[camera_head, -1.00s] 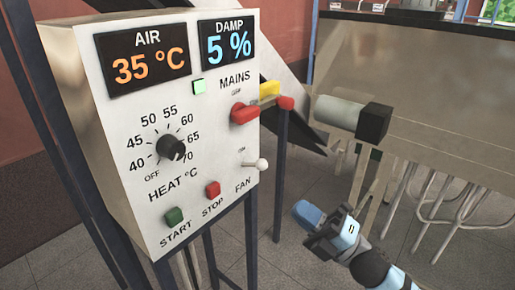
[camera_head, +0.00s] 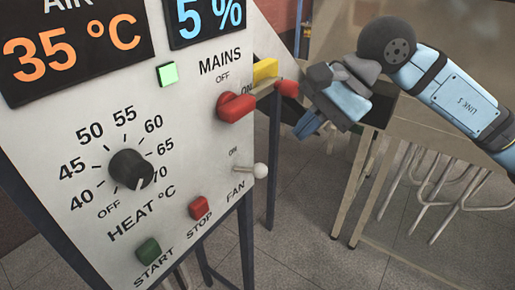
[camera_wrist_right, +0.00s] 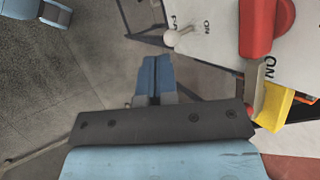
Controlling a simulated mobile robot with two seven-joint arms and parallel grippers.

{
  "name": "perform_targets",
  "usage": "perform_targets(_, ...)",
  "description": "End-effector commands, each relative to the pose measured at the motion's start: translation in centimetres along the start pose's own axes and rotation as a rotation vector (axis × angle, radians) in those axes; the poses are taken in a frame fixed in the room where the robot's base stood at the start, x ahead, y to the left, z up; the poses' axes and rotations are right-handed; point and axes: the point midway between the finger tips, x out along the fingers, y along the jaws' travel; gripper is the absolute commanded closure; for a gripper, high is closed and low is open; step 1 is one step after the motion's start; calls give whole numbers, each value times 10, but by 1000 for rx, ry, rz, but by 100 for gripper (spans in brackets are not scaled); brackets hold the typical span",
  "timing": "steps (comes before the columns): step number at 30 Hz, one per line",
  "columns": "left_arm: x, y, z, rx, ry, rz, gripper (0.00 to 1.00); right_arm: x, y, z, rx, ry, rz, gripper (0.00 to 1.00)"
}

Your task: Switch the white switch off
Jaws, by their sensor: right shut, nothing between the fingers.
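The white switch (camera_head: 260,171) is a small lever with a round white knob above the FAN label, near the right edge of the white control panel (camera_head: 75,240). Its knob sticks out to the right in the head view. It also shows in the right wrist view (camera_wrist_right: 171,38), beyond the fingertips. My right gripper (camera_head: 308,127) is shut and empty, with its blue fingers pointing down and left. It is above and to the right of the switch in the head view, apart from it. The fingers also show in the right wrist view (camera_wrist_right: 155,75). My left gripper is not in view.
The red MAINS handle (camera_head: 236,106) and a yellow part (camera_head: 265,70) stick out just above the switch, close to my right gripper. The HEAT knob (camera_head: 131,169), red STOP button (camera_head: 199,207) and green START button (camera_head: 148,249) are further left. Metal frames stand at right.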

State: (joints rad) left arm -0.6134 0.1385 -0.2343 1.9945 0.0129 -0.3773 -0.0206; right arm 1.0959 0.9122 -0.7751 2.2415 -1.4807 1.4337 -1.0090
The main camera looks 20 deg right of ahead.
Motion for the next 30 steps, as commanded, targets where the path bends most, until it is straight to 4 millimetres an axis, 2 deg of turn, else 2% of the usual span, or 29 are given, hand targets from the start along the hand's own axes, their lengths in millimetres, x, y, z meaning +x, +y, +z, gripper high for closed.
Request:
perform_targets(3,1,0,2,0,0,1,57,-17,1,-12,-60,122,5,100)
perform_targets(6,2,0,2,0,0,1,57,-24,1,-17,-83,173,10,100)
perform_targets(19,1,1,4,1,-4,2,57,-25,1,-19,-89,187,12,100)
perform_targets(23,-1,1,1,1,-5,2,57,-14,1,-20,-87,186,13,100)
perform_targets(30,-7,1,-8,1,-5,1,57,32,1,-28,-87,183,15,100)
